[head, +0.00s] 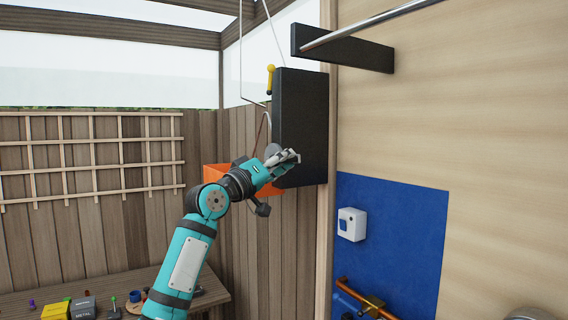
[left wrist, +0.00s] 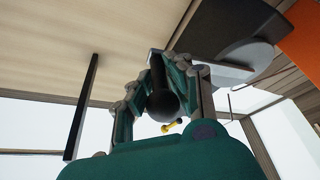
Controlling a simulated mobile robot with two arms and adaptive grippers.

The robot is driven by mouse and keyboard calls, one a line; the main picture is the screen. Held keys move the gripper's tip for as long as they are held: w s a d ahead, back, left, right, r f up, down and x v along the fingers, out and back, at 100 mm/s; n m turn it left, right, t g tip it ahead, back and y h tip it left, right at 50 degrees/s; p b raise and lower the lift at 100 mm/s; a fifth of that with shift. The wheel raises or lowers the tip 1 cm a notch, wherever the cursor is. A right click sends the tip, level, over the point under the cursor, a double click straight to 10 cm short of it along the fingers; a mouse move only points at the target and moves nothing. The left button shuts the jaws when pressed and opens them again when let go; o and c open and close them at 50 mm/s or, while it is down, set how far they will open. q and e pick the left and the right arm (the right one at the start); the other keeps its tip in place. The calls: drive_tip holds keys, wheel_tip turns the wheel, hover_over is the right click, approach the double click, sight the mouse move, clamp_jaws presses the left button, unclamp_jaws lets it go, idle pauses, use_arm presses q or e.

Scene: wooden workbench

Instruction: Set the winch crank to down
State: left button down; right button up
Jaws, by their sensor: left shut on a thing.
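My left gripper (head: 290,157) is at the lower left part of a black board (head: 302,115) mounted by the wall post. In the left wrist view my left gripper (left wrist: 163,85) is closed around the black, round-ended handle of the winch crank (left wrist: 162,103). A pale flat arm (left wrist: 225,72) runs from beside the fingers to a grey disc (left wrist: 245,57) against the board. In the head view part of the grey disc (head: 272,149) shows behind the fingers, which hide the handle there. My right gripper is not in view.
A yellow-tipped lever (head: 270,78) stands at the board's upper left edge. An orange box (head: 217,173) is behind my left wrist. A blue panel (head: 400,225) with a white box (head: 351,224) and copper pipe is at right. Small items lie on the bench (head: 145,283) below.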

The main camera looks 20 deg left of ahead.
use_arm(q)
drive_tip(key=w+a+r+n+g+y+p, duration=0.1)
drive_tip(key=a+r+n, duration=0.1)
drive_tip(key=r+n, duration=0.3)
drive_tip(key=w+a+r+n+g+y+p, duration=0.1)
drive_tip(key=w+a+r+n+y, duration=0.1)
drive_tip(key=r+n, duration=0.3)
drive_tip(key=shift+w+a+n+y, duration=0.25)
drive_tip(key=shift+a+n+y, duration=0.05)
drive_tip(key=shift+a+n, duration=0.1)
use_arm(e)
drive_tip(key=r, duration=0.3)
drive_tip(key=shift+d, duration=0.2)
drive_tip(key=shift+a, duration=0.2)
use_arm(q)
drive_tip(key=c, duration=1.3)
unclamp_jaws()
drive_tip(key=shift+w+f, duration=0.1)
drive_tip(key=shift+f, duration=0.05)
drive_tip(key=v, duration=1.2)
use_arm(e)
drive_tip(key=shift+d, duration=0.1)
